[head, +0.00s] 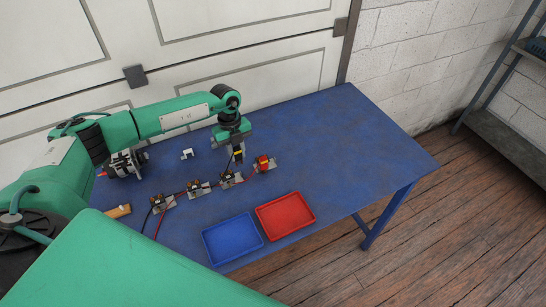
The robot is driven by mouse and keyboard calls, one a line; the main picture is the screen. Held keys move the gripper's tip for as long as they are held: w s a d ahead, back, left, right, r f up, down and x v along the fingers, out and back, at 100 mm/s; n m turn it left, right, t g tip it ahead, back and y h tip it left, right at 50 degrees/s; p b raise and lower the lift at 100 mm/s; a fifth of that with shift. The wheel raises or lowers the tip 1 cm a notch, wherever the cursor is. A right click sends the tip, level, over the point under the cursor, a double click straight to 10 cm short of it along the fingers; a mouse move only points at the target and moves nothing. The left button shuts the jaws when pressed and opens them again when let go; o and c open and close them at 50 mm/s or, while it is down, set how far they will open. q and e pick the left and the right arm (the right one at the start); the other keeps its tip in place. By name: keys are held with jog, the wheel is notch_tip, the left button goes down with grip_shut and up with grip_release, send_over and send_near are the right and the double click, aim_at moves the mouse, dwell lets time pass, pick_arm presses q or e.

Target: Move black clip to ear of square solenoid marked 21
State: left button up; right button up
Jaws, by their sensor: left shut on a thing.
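My left gripper (238,160) points down over the blue table, just above and behind the third small unit from the left. It is shut on a small dark thing, which looks like the black clip, though the jaws mostly hide it. A row of small units on grey metal plates runs across the table: the leftmost (163,202), the second (197,188), the third (230,179) and a red-topped one (264,164) at the right. Their markings are too small to read, so I cannot tell which is 21. My right gripper is not in view.
A blue tray (207,248) and a red tray (312,221) lie at the front. A white bracket (187,154) and a metal alternator part (127,163) lie behind the row. Red and black leads run by the units. The table's right side (350,150) is clear.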

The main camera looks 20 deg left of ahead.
pick_arm(q)
jog(key=shift+p+v, duration=0.45)
jog(key=shift+v, duration=0.75)
jog(key=shift+m, duration=0.6)
jog(key=w+d+f+b, duration=0.1)
jog(key=w+d+b, duration=0.2)
jog(key=w+d+f+b, duration=0.2)
jog(key=w+d+b, duration=0.1)
jog(key=b, duration=0.1)
jog(key=w+d+f+b, duration=0.1)
jog(key=w+d+b, duration=0.2)
jog(key=w, duration=0.1)
jog(key=shift+w+f, duration=0.15)
jog(key=shift+f, duration=0.15)
jog(key=shift+f+b, duration=0.35)
jog(key=shift+f, duration=0.2)
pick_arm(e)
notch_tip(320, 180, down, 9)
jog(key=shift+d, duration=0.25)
pick_arm(q)
jog(key=shift+f, duration=0.1)
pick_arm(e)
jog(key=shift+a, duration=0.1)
